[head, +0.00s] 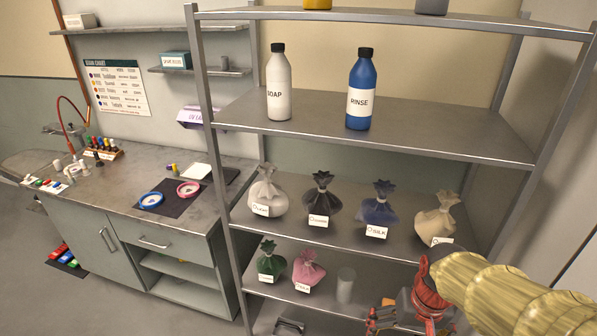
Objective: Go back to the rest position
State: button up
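My arm, with a yellowish ribbed cover, comes in from the lower right. My gripper (398,318) is at its red end, low in the picture in front of the lower shelves and below the cream bag (436,218). Its fingers are small and partly lost at the bottom edge, so I cannot tell whether they are open or shut, or whether they hold anything.
The metal rack (420,125) holds a soap bottle (278,88), a rinse bottle (360,92), several tied bags and a clear cup (346,284). A counter (120,190) with a dark mat and rings stands left. Colored blocks (66,258) lie on the floor.

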jog(key=s+a+r+n+t, duration=0.1)
jog(key=s+a+r+t, duration=0.1)
jog(key=r, duration=0.4)
jog(key=s+a+r+t, duration=0.1)
jog(key=s+r+t, duration=0.1)
jog(key=s+r, duration=0.2)
notch_tip(320, 180, up, 3)
jog(key=shift+a+n+t, duration=0.3)
jog(key=shift+a+n, duration=0.1)
jog(key=shift+c, duration=0.5)
